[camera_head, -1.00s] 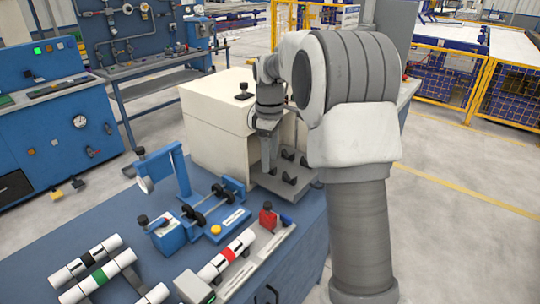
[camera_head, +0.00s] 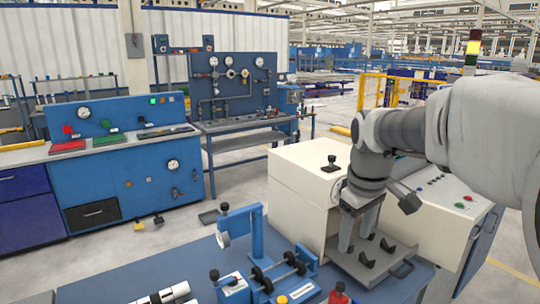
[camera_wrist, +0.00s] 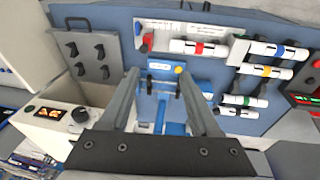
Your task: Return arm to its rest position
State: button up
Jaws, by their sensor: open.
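My gripper (camera_head: 358,230) is open and empty, pointing down in front of the cream box and over or near the grey tray with black cradles (camera_head: 368,262). In the wrist view my gripper (camera_wrist: 160,78) has its two fingers apart with nothing between them but the blue stand below. The tray shows at the left there and holds no pipe. A red-banded white pipe (camera_wrist: 200,48), a blue-banded pipe (camera_wrist: 278,50), a yellow-banded pipe (camera_wrist: 264,71) and a green-banded pipe (camera_wrist: 244,100) lie on the blue table. My arm reaches in from the right of the head view.
The cream box (camera_head: 305,190) stands behind the tray. A blue stand with black rollers (camera_head: 278,270) and a blue upright fixture (camera_head: 257,235) stand to its left. A blue console (camera_head: 130,175) and a tool bench (camera_head: 240,125) are farther back, with open floor between.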

jog(key=s+a+m+t, duration=0.3)
jog(key=s+m, duration=0.3)
jog(key=s, duration=1.3)
jog(key=shift+f, duration=0.35)
